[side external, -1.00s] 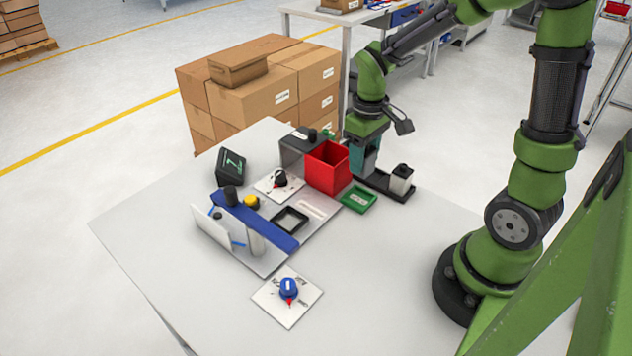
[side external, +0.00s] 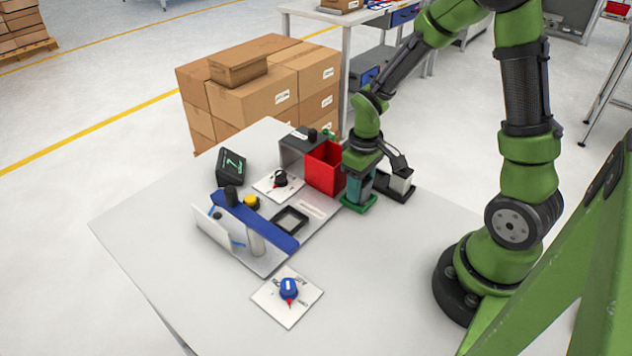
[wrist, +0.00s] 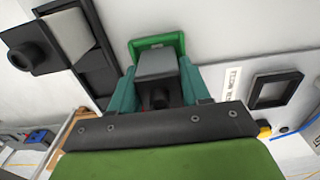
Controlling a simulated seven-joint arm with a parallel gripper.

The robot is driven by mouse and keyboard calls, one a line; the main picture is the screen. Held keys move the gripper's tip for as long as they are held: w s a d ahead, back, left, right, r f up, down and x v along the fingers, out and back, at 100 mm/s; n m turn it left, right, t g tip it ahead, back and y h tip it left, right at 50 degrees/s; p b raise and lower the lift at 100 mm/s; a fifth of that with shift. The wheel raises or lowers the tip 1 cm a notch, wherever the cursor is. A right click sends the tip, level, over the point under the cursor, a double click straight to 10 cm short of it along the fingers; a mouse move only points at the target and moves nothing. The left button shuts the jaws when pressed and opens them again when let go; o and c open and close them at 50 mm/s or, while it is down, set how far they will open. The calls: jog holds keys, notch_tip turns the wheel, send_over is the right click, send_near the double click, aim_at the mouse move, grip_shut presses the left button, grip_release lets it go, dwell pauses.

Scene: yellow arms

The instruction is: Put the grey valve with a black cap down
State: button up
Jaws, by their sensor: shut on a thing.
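My gripper (side external: 357,193) is over the small green tray (side external: 372,204) at the right of the work area. In the wrist view its teal fingers (wrist: 160,88) are shut on a grey block-shaped part, the grey valve (wrist: 157,66). A dark part shows at the valve's near end between the fingers; its cap is not clear. The valve overlaps the green tray (wrist: 178,41), whose far rim shows beyond it. I cannot tell whether the valve touches the tray floor. In the side view the fingers hide the valve.
A black rack (side external: 397,193) with another pale, black-capped valve (side external: 401,178) stands just right of my gripper. A red bin (side external: 323,168) is close on the left. A black square frame (side external: 290,221) and blue fixture (side external: 262,224) lie further left. The front right table is clear.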

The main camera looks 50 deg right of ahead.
jog(key=o, duration=1.2)
jog(key=shift+f, duration=0.1)
notch_tip(320, 180, up, 12)
jog(key=shift+f, duration=0.1)
jog(key=shift+a+r, duration=0.1)
jog(key=shift+r, duration=0.2)
jog(key=s+a+r+m+t+y, duration=0.2)
jog(key=s+a+r+m+t, duration=0.2)
jog(key=s+a+r+t, duration=0.3)
jog(key=shift+a+r, duration=0.95)
jog(key=shift+r, duration=0.5)
jog(key=shift+s, duration=0.1)
